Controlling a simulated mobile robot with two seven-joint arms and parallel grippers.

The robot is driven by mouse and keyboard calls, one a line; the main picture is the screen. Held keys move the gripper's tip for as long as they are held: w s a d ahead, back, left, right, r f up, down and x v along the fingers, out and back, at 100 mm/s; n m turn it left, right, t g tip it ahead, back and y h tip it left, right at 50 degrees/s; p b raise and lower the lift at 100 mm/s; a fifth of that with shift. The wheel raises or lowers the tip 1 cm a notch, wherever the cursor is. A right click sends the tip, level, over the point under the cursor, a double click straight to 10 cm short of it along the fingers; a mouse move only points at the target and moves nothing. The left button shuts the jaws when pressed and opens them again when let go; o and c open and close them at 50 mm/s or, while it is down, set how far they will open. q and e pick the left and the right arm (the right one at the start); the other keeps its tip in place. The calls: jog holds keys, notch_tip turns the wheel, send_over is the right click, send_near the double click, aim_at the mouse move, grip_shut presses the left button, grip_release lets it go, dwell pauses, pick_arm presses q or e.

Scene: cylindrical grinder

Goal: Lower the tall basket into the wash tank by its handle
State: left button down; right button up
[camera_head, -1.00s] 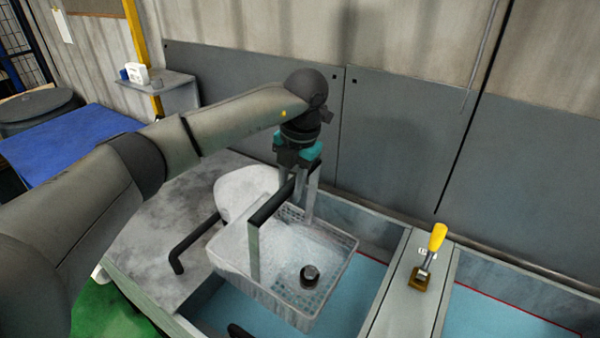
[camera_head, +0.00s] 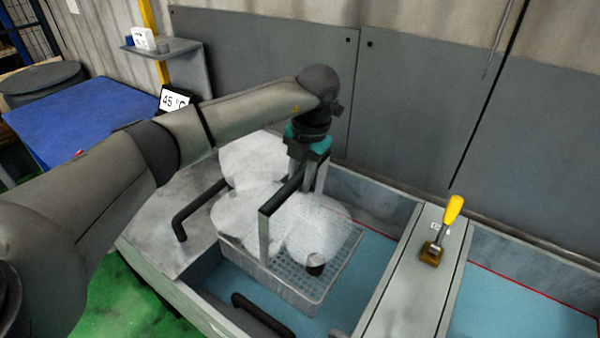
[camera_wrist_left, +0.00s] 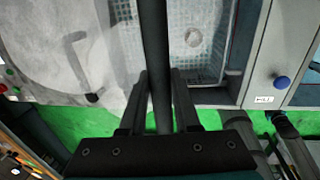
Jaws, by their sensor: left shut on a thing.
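My left gripper (camera_head: 302,184) is shut on the handle's top bar; in the left wrist view the fingers (camera_wrist_left: 160,105) sit on both sides of the bar. A dark-topped round part (camera_head: 316,265) lies in the basket. White vapour-like puffs hide much of the basket's inside.
A divider (camera_head: 405,290) with a yellow-handled lever (camera_head: 453,210) separates a second blue tank (camera_head: 510,305) at right. Black bar handles (camera_head: 200,208) stand at the left and front (camera_head: 262,315). A grey panel wall (camera_head: 420,130) rises behind. A "45 °C" label (camera_head: 173,100) shows.

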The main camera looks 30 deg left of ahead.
aim_at(301, 256)
pick_arm(q)
notch_tip(301, 256, down, 30)
jog(key=b, duration=2.1)
jog(key=shift+w+f+b, duration=0.1)
jog(key=shift+b, duration=0.2)
jog(key=shift+f+b, duration=0.4)
jog(key=shift+f, duration=0.3)
jog(key=shift+s+f+b, duration=0.2)
jog(key=shift+f+b, duration=0.15)
jog(key=shift+f, duration=0.15)
jog(key=shift+d+f+b, duration=0.1)
jog(key=shift+f+b, duration=0.2)
jog(key=shift+f, duration=0.1)
